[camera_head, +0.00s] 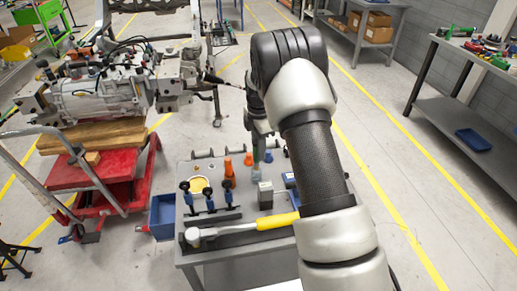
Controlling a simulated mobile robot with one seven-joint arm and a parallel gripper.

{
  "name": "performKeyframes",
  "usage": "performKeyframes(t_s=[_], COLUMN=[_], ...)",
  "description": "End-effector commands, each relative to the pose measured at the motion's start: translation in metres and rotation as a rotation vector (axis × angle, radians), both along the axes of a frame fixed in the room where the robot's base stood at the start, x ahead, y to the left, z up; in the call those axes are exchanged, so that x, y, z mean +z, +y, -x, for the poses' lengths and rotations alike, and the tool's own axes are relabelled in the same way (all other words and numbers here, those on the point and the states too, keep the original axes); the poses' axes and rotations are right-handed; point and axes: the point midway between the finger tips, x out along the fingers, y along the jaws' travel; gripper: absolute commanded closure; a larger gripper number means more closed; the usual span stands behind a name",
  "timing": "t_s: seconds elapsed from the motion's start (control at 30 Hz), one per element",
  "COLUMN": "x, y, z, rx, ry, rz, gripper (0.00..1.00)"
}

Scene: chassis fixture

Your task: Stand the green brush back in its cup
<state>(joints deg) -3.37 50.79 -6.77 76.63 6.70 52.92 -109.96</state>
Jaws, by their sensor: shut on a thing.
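My gripper (259,128) points down over the far middle of the grey workbench (225,266). It is shut on a thin upright green thing, which looks like the green brush (257,150). The fingertips and most of the brush are small and partly hidden, so the grip is hard to make out. A small pale blue-grey cup (257,173) stands on the bench directly below the brush. I cannot tell whether the brush's lower end is inside the cup or just above or behind it.
A blue bin (163,216) hangs at the left. My arm covers the bench's right side.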

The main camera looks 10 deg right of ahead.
Motion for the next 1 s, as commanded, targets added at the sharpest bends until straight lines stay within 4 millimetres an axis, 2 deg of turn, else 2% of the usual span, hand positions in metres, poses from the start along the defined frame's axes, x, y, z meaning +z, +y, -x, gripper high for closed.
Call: performKeyframes(t_s=[0.7,0.97,1.0], x=[-0.03,-0.03,-0.03], y=[0.0,0.0,0.0], z=[0.0,0.0,0.0], rx=[0.001,0.001,0.001], ry=[0.0,0.0,0.0], rz=[0.0,0.0,0.0], gripper=[1.0,1.0,0.76])
